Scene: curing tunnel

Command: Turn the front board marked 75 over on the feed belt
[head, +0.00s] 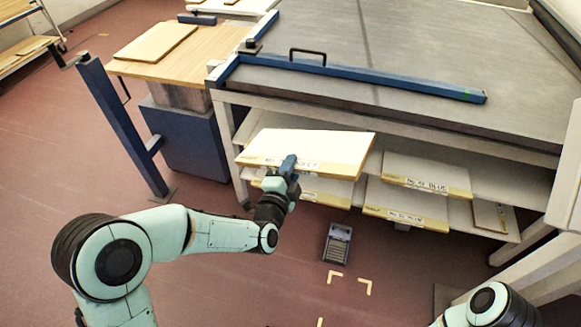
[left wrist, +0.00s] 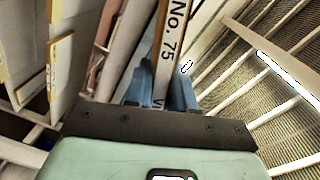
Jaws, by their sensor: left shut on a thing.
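The board marked 75 (head: 320,145) is a flat white panel with a tan front edge and a label. It lies roughly level at the upper shelf under the grey table, its front edge facing my arm. My left gripper (head: 288,168) is shut on that front edge. In the left wrist view the blue fingers (left wrist: 162,95) sit on both sides of the edge (left wrist: 172,45), which reads "No. 75". Of my right arm only a link shows at the bottom right of the head view. I cannot tell for sure which surface is the feed belt.
More labelled boards lie on the shelves, one (head: 428,176) to the right and another (head: 405,218) below it. The grey tabletop (head: 400,50) carries a blue bar (head: 350,75). A wood-coloured stand (head: 205,65) at the left holds a tan board (head: 155,43). A small grey device (head: 338,244) stands low in front.

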